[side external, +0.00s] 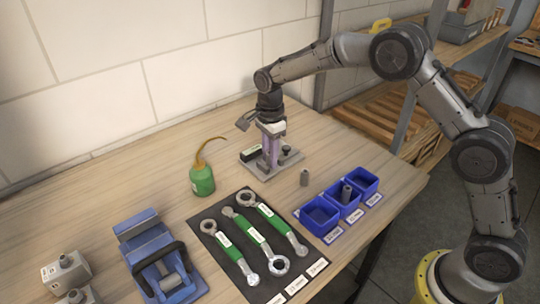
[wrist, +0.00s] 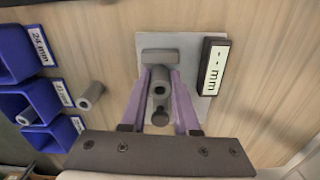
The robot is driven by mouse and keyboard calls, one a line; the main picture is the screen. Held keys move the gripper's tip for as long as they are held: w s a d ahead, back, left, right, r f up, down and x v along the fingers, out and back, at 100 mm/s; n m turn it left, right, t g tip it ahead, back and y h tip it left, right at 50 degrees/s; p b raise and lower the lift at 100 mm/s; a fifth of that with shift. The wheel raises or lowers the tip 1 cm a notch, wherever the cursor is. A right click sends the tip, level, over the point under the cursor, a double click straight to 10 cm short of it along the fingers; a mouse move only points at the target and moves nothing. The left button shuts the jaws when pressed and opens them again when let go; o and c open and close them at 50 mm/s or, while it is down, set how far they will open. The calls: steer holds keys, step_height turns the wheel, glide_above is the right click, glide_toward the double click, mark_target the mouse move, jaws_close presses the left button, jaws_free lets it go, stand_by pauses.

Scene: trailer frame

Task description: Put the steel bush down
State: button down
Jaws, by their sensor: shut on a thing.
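My gripper (side external: 270,150) points down over a grey gauge plate (side external: 258,168) on the bench. In the wrist view its two purple fingers (wrist: 160,78) are shut on a grey steel bush (wrist: 159,92), with the bore facing the camera. The held bush is between the gauge's grey block (wrist: 160,56) and a dark round knob (wrist: 160,118). I cannot tell whether it touches the plate. The gauge's display (wrist: 214,66) reads "-- mm".
Blue bins (side external: 319,217) with size labels stand at the bench's right edge. A green oil can (side external: 202,181), a dark mat (side external: 215,238) with green-handled wrenches and a blue vise (side external: 160,262) lie to the left.

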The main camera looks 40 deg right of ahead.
steer(key=shift+f, duration=0.15)
steer(key=c, duration=0.7)
jaws_free()
steer(key=shift+o, duration=0.2)
